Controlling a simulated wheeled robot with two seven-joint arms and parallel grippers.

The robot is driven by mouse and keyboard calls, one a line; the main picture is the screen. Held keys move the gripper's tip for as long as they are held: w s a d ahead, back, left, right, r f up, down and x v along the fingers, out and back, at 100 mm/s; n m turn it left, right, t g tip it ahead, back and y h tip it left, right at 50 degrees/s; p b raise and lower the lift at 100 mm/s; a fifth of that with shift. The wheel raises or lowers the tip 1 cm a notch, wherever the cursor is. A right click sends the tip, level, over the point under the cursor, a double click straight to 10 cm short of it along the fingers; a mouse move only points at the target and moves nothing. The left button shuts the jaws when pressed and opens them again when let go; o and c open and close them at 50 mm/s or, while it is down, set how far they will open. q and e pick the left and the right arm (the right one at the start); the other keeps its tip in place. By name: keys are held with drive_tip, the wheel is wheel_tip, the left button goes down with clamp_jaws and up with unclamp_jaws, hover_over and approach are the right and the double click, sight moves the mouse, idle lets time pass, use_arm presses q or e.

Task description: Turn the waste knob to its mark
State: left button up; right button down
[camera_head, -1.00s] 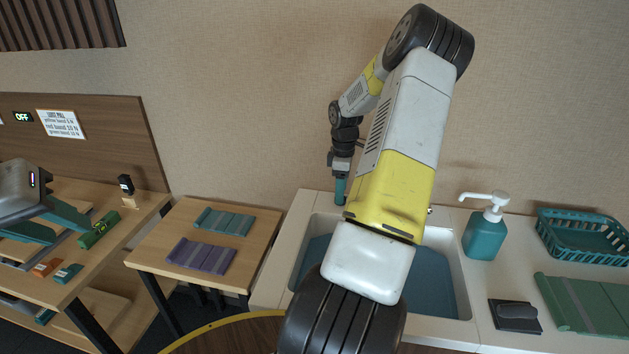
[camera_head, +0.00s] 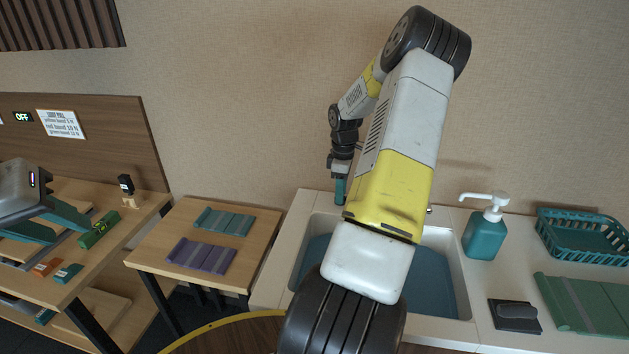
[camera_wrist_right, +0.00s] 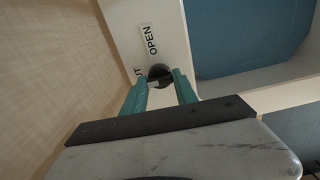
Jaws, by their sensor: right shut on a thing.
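The waste knob (camera_wrist_right: 158,71) is a small dark round thing on the white sink rim, seen in the right wrist view. A label reading "OPEN" (camera_wrist_right: 150,40) is beside it, and part of another label ending in "UT" shows to its left. My right gripper (camera_wrist_right: 160,78) has its teal fingers on either side of the knob and is shut on it. In the head view my right gripper (camera_head: 340,191) points down at the sink's back left rim; the knob is hidden there. My left gripper (camera_head: 70,230) is open at the far left, over the wooden bench.
The sink (camera_head: 438,285) has a blue basin, partly covered by my right arm. A soap dispenser (camera_head: 483,236), a teal basket (camera_head: 580,238) and a green mat (camera_head: 590,303) are on the right. A small table (camera_head: 212,220) with folded cloths stands left of the sink.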

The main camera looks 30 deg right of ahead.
drive_tip(key=m, duration=0.4)
drive_tip(key=shift+m, duration=0.3)
drive_tip(key=m, duration=0.9)
drive_tip(key=shift+m, duration=1.9)
drive_tip(key=c, duration=1)
unclamp_jaws()
drive_tip(key=shift+o, duration=0.2)
